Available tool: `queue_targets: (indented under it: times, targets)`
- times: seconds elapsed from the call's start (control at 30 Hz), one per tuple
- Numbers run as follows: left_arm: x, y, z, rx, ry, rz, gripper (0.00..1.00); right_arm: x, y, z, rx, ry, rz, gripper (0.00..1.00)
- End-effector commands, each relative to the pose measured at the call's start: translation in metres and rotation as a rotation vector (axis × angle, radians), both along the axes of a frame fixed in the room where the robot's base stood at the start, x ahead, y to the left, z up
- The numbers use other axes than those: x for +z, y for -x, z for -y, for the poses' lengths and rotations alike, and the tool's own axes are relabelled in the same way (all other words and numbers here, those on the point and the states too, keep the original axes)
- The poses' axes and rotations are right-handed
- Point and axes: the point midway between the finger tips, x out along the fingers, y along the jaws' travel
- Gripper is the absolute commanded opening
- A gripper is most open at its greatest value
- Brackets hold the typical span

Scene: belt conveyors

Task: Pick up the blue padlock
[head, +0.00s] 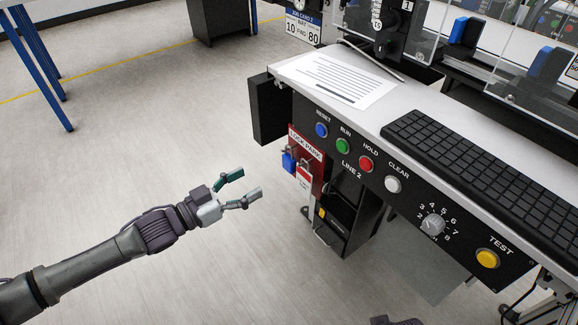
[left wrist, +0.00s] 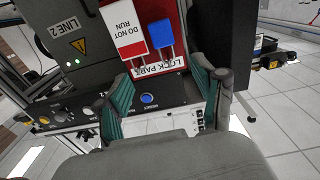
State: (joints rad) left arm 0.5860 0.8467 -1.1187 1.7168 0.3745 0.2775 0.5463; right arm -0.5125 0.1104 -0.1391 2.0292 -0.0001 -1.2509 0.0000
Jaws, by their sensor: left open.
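The blue padlock (head: 288,161) hangs on the red lock park board (head: 306,147) at the left end of the console. In the left wrist view the blue padlock (left wrist: 161,34) shows upside down, beside a red and white "DO NOT RUN" tag (left wrist: 124,32). My left gripper (head: 249,184) is open and empty, below and to the left of the padlock in the head view, apart from it. Its two green-padded fingers also show in the left wrist view (left wrist: 165,100), with the padlock beyond them. My right gripper cannot be made out.
The console panel carries blue, green, red and white buttons, a dial (head: 433,224) and a yellow test button (head: 487,258). A black box (head: 268,109) juts from its left end. A keyboard (head: 480,170) and paper sheet (head: 332,78) lie on top.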

Motion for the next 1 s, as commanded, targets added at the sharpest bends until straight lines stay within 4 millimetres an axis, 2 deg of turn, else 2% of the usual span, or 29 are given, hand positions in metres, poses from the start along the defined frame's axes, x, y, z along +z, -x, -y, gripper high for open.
queue_targets:
  times: [0.03, 0.2, 0.47, 0.7, 1.0]
  targets:
    - [0.000, -0.008, 0.010, -0.001, 0.003, 0.003, 0.69, 0.004, 0.000, 0.000, 0.000, 0.000, 0.003, 0.39]
    - [-0.001, -0.025, 0.033, 0.000, 0.001, 0.002, 0.69, 0.016, -0.001, 0.000, -0.001, 0.000, 0.010, 0.39]
    - [0.000, -0.038, 0.048, 0.002, -0.002, 0.002, 0.69, 0.026, 0.000, 0.001, -0.002, -0.001, 0.015, 0.39]
    - [0.000, -0.062, 0.074, 0.001, -0.001, 0.002, 0.69, 0.052, 0.003, 0.001, -0.004, -0.001, 0.029, 0.39]
    - [0.000, -0.068, 0.081, 0.002, -0.003, 0.000, 0.69, 0.059, 0.004, 0.002, -0.004, -0.002, 0.031, 0.39]
